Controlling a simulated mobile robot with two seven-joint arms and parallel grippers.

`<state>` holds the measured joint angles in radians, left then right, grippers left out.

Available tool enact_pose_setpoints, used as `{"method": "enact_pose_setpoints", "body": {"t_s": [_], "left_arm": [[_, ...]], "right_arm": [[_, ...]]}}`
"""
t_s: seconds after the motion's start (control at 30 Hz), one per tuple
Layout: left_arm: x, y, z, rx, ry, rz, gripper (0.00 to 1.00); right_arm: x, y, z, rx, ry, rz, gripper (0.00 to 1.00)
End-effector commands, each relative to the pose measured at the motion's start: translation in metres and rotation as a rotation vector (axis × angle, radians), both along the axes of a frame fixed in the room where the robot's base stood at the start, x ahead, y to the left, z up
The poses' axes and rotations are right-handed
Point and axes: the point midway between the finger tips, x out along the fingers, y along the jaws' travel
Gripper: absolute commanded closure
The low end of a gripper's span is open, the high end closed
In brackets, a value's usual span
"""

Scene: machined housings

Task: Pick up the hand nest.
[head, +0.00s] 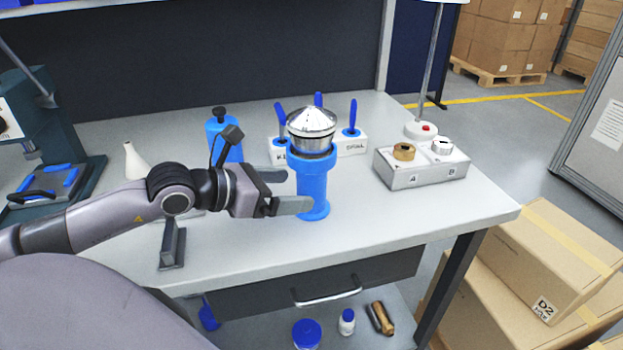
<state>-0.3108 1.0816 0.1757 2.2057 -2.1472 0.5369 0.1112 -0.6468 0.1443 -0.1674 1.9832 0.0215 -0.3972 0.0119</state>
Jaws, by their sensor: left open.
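The hand nest appears to be the blue upright stand (312,180) with a wide collar and round foot, on the grey bench. A shiny silver domed housing (311,122) sits on top of it. My left gripper (298,190) is open, just left of the stand's column below the collar. Its near finger overlaps the column's lower front in the head view; its far finger ends just left of the column. I cannot tell whether either finger touches it. My right gripper is not in view.
Behind the stand are a blue bottle (218,130) and white blocks holding blue-handled tools (351,143). A grey block marked A and B (420,169) stands to the right. A dark press (45,150) is at far left. The bench front right is clear.

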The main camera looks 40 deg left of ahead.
Motion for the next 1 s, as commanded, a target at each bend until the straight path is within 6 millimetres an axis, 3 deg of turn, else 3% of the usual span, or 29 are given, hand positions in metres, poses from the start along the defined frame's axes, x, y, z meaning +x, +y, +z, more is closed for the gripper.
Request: {"method": "enact_pose_setpoints", "body": {"t_s": [1.0], "left_arm": [[0.044,-0.027,-0.021,0.001,0.0,0.0,0.12]], "right_arm": [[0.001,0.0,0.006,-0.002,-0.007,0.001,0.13]]}}
